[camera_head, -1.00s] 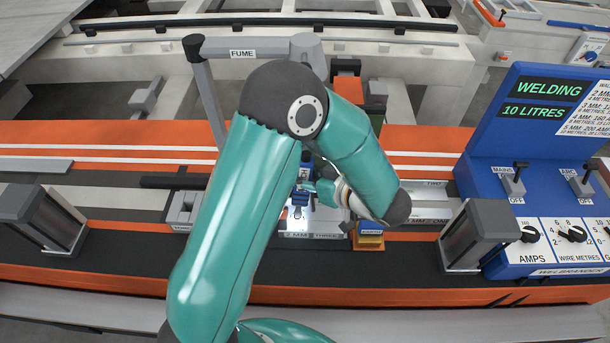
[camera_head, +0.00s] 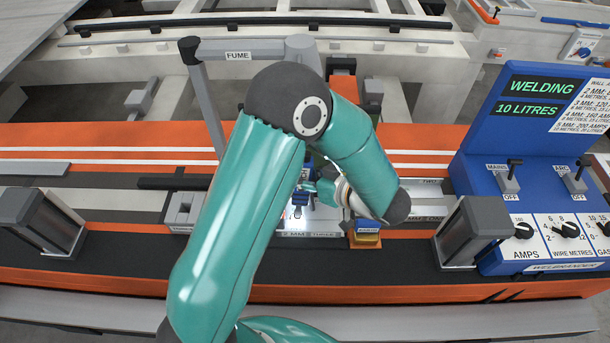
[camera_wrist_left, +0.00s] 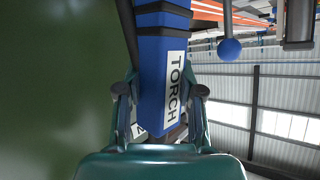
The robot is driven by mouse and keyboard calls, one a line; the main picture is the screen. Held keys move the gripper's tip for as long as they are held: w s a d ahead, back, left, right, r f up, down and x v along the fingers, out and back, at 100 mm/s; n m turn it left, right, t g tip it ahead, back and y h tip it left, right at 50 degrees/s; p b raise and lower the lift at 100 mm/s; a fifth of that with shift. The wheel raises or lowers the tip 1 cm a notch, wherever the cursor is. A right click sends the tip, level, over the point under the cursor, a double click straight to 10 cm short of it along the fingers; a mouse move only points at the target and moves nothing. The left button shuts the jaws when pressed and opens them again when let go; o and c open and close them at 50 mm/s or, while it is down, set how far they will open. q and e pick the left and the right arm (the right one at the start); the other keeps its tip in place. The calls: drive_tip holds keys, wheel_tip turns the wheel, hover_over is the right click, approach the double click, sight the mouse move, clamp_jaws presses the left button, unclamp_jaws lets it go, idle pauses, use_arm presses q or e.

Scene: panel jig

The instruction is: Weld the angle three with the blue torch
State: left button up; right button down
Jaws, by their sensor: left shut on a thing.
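My left gripper (camera_wrist_left: 160,95) is shut on the blue torch (camera_wrist_left: 153,60), which bears a TORCH label and fills the middle of the left wrist view. In the head view my left arm reaches over the bench. A small blue part of the torch (camera_head: 300,198) shows beside the gripper, above a pale plate (camera_head: 312,238) labelled MM THREE. A bright patch lies on the plate near the torch. The angle itself is mostly hidden by my arm, and I cannot tell whether the torch touches it. My right gripper is not in view.
A blue welding console (camera_head: 515,125) stands at the right, its MAINS and ARC levers marked OFF. A grey FUME arm (camera_head: 237,50) spans behind my arm. Dark grey blocks (camera_head: 42,222) and (camera_head: 475,232) flank the work. An orange-yellow block (camera_head: 365,237) sits right of the plate.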

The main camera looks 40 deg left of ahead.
use_arm(q)
drive_tip(key=shift+w+d+p, duration=1.4)
drive_tip(key=shift+d+p, duration=0.2)
drive_tip(key=shift+p, duration=0.65)
idle(2.7)
drive_tip(key=shift+w+d+p, duration=0.5)
drive_tip(key=shift+d+p, duration=0.1)
drive_tip(key=shift+p, duration=0.1)
idle(1.1)
drive_tip(key=shift+w+d, duration=0.3)
drive_tip(key=shift+d, duration=0.05)
idle(0.9)
